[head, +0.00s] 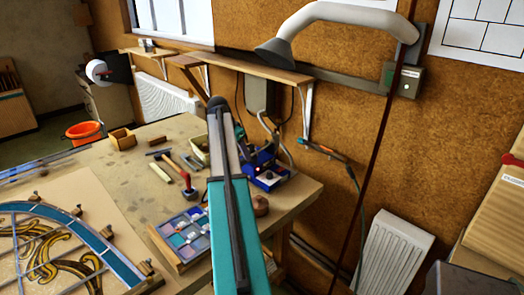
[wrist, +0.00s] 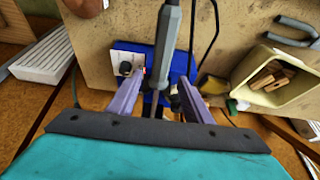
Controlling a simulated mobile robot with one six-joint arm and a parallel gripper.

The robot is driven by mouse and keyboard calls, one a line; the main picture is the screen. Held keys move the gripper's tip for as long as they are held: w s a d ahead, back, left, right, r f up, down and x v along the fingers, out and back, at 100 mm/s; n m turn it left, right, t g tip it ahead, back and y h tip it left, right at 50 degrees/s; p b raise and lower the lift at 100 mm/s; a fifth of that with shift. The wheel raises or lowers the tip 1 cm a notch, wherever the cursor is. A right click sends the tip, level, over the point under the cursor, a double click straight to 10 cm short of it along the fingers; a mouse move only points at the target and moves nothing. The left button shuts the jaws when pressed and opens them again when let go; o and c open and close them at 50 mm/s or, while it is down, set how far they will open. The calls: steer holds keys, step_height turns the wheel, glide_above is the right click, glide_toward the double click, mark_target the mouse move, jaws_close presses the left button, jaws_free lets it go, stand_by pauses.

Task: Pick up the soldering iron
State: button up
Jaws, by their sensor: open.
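The soldering iron (wrist: 168,55) has a grey handle and a dark, narrower lower part. It stands in a blue stand (wrist: 153,98) on the bench in the wrist view. The blue stand also shows in the head view (head: 268,180), just right of my arm. My gripper (wrist: 160,80) has two purple fingers, spread apart on the left and right of the iron in the picture. It is open. Whether either finger touches the iron I cannot tell. In the head view my arm hides part of the bench and I cannot make out the fingers.
A cream bin (wrist: 282,78) with wooden pieces is right of the stand, with a black cord between them. The bench (head: 95,160) also bears a hammer, a glass-sample tray (head: 180,238) and a leaded panel (head: 60,245). A lamp-like hood (head: 330,20) hangs above.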

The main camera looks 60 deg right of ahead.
mark_target(244, 160)
steer(key=shift+d+f, duration=0.1)
steer(key=shift+f, duration=0.2)
steer(key=shift+p+x, duration=1.6)
steer(key=shift+x, duration=1)
jaws_close()
